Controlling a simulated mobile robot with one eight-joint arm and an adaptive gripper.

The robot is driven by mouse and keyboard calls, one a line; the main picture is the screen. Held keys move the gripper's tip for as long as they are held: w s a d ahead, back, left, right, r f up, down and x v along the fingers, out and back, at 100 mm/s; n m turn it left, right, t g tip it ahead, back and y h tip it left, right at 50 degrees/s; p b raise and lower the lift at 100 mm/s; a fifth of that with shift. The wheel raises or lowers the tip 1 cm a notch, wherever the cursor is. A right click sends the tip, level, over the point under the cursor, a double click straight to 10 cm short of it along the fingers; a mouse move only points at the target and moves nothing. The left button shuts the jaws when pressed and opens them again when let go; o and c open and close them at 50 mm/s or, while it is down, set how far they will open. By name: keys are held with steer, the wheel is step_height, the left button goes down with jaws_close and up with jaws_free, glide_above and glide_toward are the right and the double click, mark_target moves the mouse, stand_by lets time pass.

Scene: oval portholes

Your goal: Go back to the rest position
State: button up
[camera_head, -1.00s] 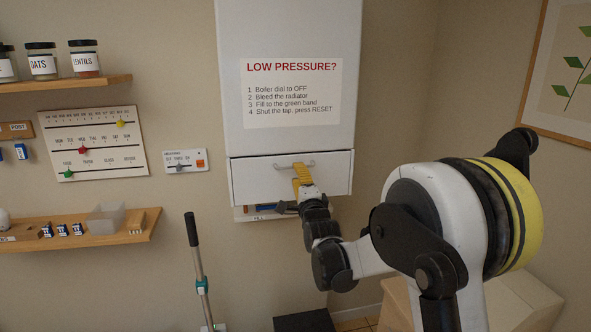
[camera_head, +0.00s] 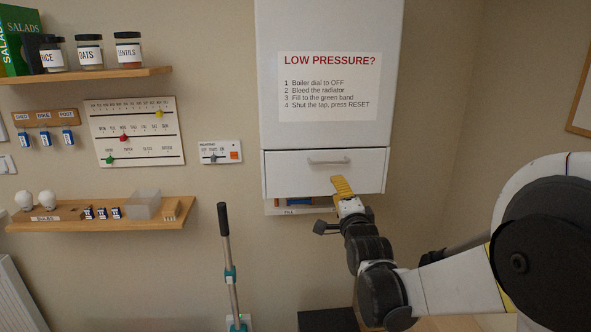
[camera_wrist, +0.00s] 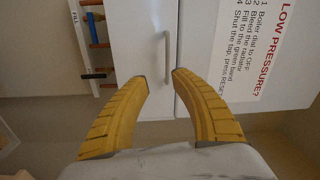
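My gripper (camera_head: 341,186) is in front of the lower part of the white boiler cabinet (camera_head: 275,175), just below the metal handle (camera_head: 328,161) of its front panel. In the wrist view my two yellow fingers (camera_wrist: 160,76) stand apart with nothing between their tips. The handle (camera_wrist: 168,60) shows beyond them, apart from the fingers. The panel looks shut. Below it are the pipes and a strip marked FILL, partly hidden by my gripper in the head view.
Above are a slider board (camera_head: 132,132), key hooks and a jar shelf (camera_head: 90,78). A radiator edge (camera_head: 18,300) is at lower left.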

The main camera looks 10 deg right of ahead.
steer(key=s+f+n+g+b, duration=0.1)
steer(key=s+f+n+g, duration=0.3)
steer(key=s, duration=0.8)
steer(key=s+f+n+g+b, duration=0.2)
steer(key=s+f+n, duration=0.4)
steer(key=s, duration=0.6)
steer(key=s+f+n+g+b, duration=0.2)
steer(key=s+f+n+g, duration=0.3)
steer(key=s, duration=0.7)
step_height(320, 180, down, 2)
steer(key=shift+s+d+f+n+g, duration=0.2)
steer(key=shift+s+f+n+g, duration=0.1)
steer(key=shift+n, duration=0.2)
steer(key=shift+r, duration=0.1)
